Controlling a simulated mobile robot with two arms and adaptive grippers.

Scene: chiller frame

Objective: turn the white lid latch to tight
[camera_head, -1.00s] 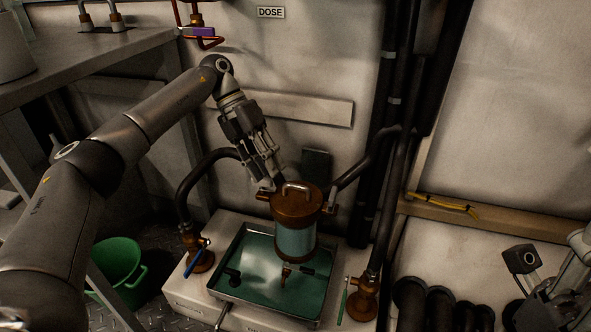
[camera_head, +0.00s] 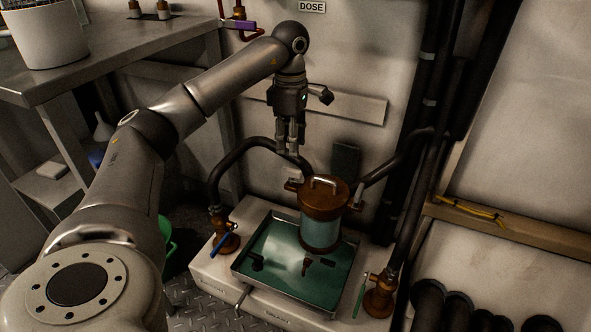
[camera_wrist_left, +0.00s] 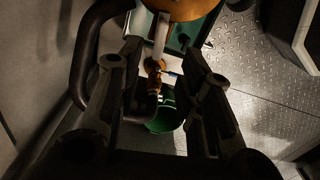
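The brown vessel lid (camera_head: 332,200) has a metal handle on top and sits on a glass vessel (camera_head: 319,234). The white lid latch (camera_head: 294,174) is at the lid's left edge. In the left wrist view, the latch (camera_wrist_left: 160,36) is a pale bar beside the orange-lit lid (camera_wrist_left: 188,8). My left gripper (camera_head: 290,149) points down just above the latch. In the left wrist view its fingers (camera_wrist_left: 161,55) are spread, with the latch showing between them; contact is not visible. The latch's exact setting cannot be read. My right gripper is out of view.
The vessel stands over a metal tray (camera_head: 240,272) of green liquid. Dark pipes (camera_head: 228,165) curve close on both sides, with valves (camera_head: 226,240) at front. A green bucket (camera_wrist_left: 163,118) is on the floor. A workbench (camera_head: 130,55) stands left.

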